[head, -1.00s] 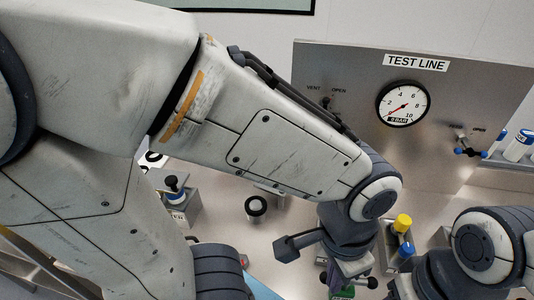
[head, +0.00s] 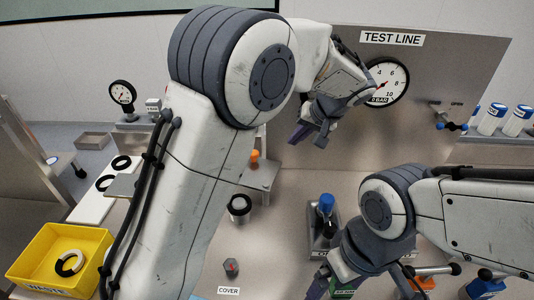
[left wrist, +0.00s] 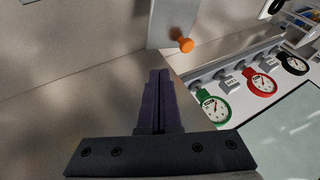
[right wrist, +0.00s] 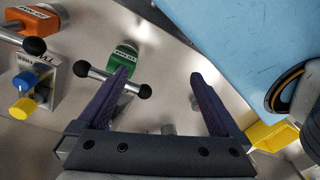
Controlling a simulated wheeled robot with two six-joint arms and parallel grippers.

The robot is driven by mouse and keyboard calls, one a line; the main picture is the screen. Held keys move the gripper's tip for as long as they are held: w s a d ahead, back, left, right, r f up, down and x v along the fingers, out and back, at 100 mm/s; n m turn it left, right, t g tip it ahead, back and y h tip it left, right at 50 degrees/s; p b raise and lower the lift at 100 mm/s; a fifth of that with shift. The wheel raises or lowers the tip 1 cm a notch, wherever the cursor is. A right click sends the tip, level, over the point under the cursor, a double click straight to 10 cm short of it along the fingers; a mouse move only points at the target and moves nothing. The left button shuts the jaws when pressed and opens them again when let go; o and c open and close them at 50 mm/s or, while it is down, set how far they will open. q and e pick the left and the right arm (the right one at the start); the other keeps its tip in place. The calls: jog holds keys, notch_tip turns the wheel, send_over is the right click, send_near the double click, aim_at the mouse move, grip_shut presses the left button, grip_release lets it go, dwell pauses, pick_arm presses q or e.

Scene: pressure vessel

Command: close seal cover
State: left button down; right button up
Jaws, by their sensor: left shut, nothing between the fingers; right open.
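A label reading COVER (head: 228,290) lies on the steel bench beside a small dark grey piece with a red mark (head: 231,267). I cannot tell which part is the seal cover. My right gripper (right wrist: 160,75) is open and empty. Its left finger is near or over a green block (right wrist: 124,57) with a black-balled T-handle; contact is unclear.
A yellow bin (head: 40,252) with rings stands at left beside a white strip (head: 98,203) with black rings. A blue-knobbed fixture (head: 326,207) stands by my right arm. A bracket with an orange knob (head: 254,160) is behind my left arm. The gauge panel (head: 450,75) closes the back.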

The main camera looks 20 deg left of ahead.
pick_arm(q)
jog(key=w, duration=0.1)
jog(key=p, duration=0.2)
send_near(266, 164)
jog(key=w+f, duration=0.2)
jog(key=w, duration=0.1)
jog(key=shift+w+a, duration=0.15)
jog(key=shift+a, duration=0.1)
jog(key=a+p, duration=0.1)
jog(key=a, duration=0.2)
jog(key=shift+a+f+p, duration=0.1)
jog(key=shift+f+p, duration=0.3)
jog(key=shift+a+f, duration=0.2)
jog(key=shift+a, duration=0.2)
